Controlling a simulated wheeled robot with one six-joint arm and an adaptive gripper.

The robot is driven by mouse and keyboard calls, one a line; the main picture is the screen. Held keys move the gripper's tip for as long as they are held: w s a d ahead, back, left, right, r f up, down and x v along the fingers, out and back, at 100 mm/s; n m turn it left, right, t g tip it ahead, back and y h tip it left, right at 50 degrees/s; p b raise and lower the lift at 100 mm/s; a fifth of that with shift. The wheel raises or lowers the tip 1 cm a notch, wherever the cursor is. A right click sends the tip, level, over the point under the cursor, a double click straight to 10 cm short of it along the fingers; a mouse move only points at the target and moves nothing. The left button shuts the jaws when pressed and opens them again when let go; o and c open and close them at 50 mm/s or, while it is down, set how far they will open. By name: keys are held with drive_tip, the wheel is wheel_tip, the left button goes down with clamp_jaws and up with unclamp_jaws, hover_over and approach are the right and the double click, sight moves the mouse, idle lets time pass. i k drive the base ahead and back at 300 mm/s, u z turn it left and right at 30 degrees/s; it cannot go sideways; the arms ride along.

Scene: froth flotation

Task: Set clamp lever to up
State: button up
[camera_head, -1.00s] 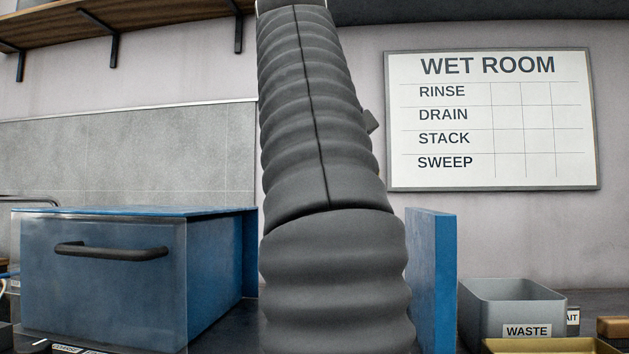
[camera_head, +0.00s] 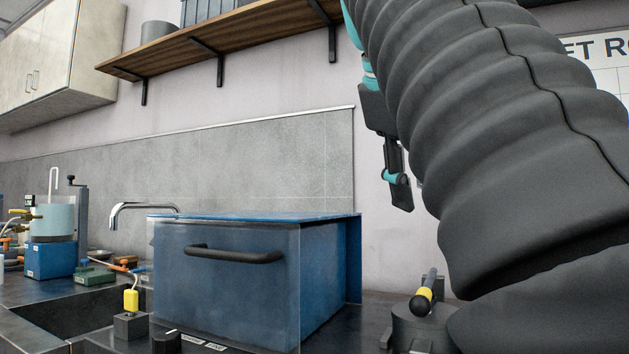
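No lever in view carries a readable clamp label, so I cannot tell which one is the clamp lever. A lever (camera_head: 423,297) with a black knob and yellow band sits on a dark round base (camera_head: 420,327), beside my arm at the lower right. It slants, with the black knob at its near, lower end. A yellow-handled piece (camera_head: 131,300) stands upright on a small dark block (camera_head: 130,326) at the lower left. My gripper (camera_head: 399,187) hangs in the air above the lever on the round base, apart from it; its finger opening is not clear. My sleeved arm covers the right side.
A blue box with a clear front and black handle (camera_head: 235,256) fills the middle of the bench. Left of it are a sink with a tap (camera_head: 128,208) and a flotation cell (camera_head: 52,222) on a blue base. A wooden shelf (camera_head: 195,45) hangs above.

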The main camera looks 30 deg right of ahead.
sight(419, 305)
drive_tip(key=k, duration=1)
